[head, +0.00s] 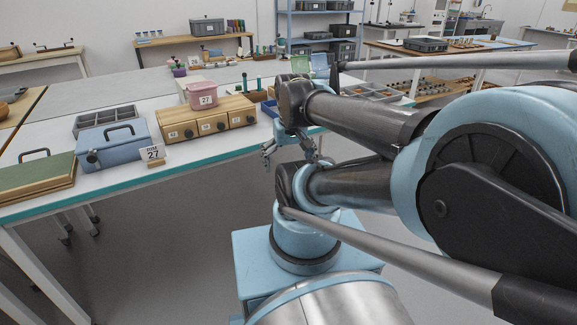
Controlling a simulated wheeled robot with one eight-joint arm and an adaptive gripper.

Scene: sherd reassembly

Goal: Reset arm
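My arm fills the right half of the head view and reaches in front of the table. My gripper (288,150) hangs at the table's front edge, small in the picture and partly behind my arm links. Its fingers look spread apart, and nothing shows between them. It is right of the wooden drawer box and clear of it.
The white table (213,152) has a teal front edge.

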